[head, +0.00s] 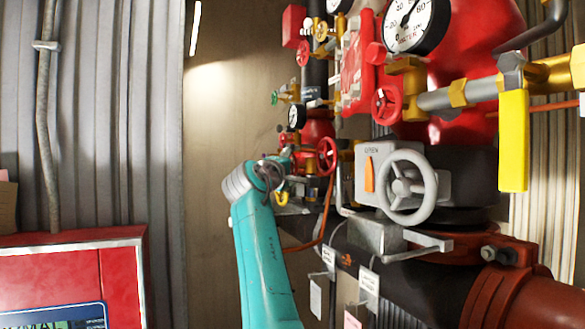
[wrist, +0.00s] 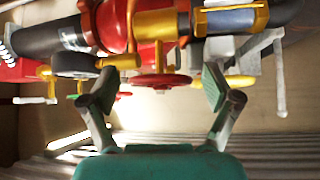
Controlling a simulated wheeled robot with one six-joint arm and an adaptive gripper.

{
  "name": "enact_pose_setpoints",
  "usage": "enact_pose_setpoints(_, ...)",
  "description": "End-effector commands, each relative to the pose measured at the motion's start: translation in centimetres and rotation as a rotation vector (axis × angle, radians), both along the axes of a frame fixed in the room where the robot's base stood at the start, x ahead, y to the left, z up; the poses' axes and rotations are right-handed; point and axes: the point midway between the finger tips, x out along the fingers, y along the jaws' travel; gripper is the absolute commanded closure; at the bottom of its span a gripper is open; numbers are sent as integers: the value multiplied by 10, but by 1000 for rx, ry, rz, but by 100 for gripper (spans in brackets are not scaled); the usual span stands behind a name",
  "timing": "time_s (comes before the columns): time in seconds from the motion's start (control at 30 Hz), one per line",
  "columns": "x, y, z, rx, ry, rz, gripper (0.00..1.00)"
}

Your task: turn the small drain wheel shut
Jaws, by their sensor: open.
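In the wrist view my gripper (wrist: 155,90) is open, with its two fingers spread wide. A small red wheel (wrist: 160,81) on a brass valve stands between and just beyond the fingertips, seen nearly edge-on. No contact with the fingers is visible. In the head view my arm reaches up to the pipework, and its wrist hides most of the gripper. A small red wheel (head: 327,156) is just right of the wrist. I cannot tell for certain that it is the same wheel, or which wheel is the drain wheel.
A large grey handwheel (head: 408,187), a red wheel (head: 387,106), a yellow lever (head: 513,140) and a pressure gauge (head: 415,22) crowd the right. An orange cable hangs near my arm. A red cabinet (head: 75,270) stands at left. The wall between is clear.

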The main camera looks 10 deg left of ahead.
Motion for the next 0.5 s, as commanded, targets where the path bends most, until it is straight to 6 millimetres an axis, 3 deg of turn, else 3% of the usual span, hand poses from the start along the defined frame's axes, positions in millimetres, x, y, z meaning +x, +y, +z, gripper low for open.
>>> enact_pose_setpoints(0.3,1,0,0,-1,0,0,14)
enact_pose_setpoints(0.5,1,0,0,-1,0,0,64)
